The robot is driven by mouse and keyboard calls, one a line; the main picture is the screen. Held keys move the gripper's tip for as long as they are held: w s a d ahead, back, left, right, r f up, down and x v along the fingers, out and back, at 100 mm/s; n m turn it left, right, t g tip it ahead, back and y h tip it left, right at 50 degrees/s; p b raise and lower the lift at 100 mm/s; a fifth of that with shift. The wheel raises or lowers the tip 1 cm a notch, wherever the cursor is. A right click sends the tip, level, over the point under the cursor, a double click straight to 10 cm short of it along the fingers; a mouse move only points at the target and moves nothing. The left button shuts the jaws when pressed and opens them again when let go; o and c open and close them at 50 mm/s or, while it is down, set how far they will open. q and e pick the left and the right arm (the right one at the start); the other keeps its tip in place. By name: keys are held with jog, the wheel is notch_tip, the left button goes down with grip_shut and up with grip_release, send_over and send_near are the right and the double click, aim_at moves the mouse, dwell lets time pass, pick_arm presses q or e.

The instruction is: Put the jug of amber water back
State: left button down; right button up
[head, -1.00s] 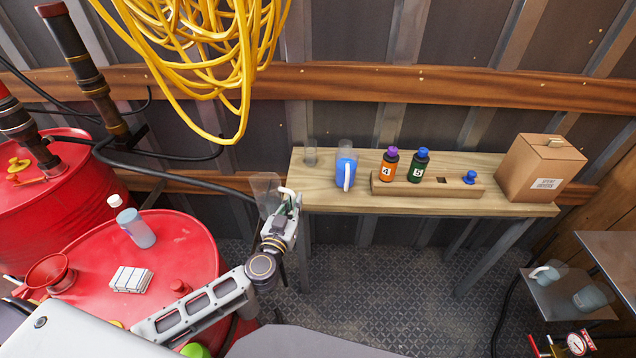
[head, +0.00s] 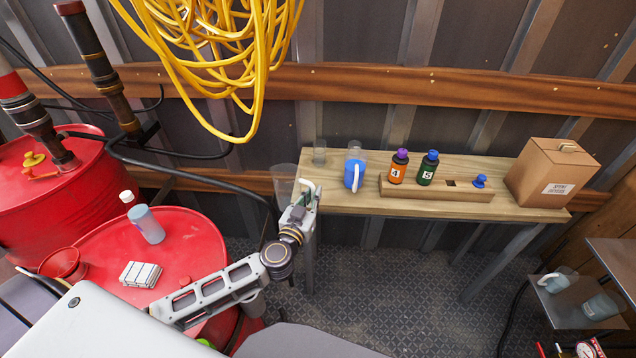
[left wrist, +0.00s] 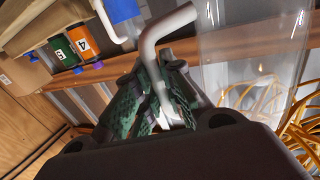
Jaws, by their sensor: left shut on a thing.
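My left gripper (head: 302,198) is shut on the white handle (left wrist: 168,35) of a clear jug (head: 284,182). The jug is held in the air beside the left end of the wooden bench (head: 410,206). In the left wrist view, the fingers (left wrist: 150,98) close around the handle and the clear wall (left wrist: 258,65) stands to the right. I see no amber colour in the jug; its lower part is partly hidden. A jug with blue contents and a white handle (head: 354,174) stands on the bench. My right gripper is not in view.
A wooden rack (head: 430,191) holds bottles 4 (head: 397,170) and 5 (head: 427,170); a cardboard box (head: 552,172) stands right. Red drums (head: 190,235) are at left. Clear jugs (head: 557,282) sit on the lower-right shelf.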

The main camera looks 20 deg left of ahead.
pick_arm(q)
jog(key=w+a+r+h+b, duration=0.1)
jog(key=w+r, duration=1.3)
jog(key=r, duration=0.3)
jog(key=shift+r+m, duration=0.35)
jog(key=shift+m, duration=0.05)
jog(key=shift+w, duration=0.1)
jog(key=w+f+m+h, duration=0.1)
jog(key=f+m+h, duration=0.1)
jog(key=f, duration=0.5)
jog(key=w+d+f+m+g+h, duration=0.1)
jog(key=f+h, duration=0.3)
jog(key=f, duration=0.4)
jog(key=shift+w+d+m+g+h+b, duration=0.25)
jog(key=shift+w+m+g+h+b, duration=0.1)
jog(key=shift+w+m, duration=0.3)
jog(key=shift+f, duration=0.2)
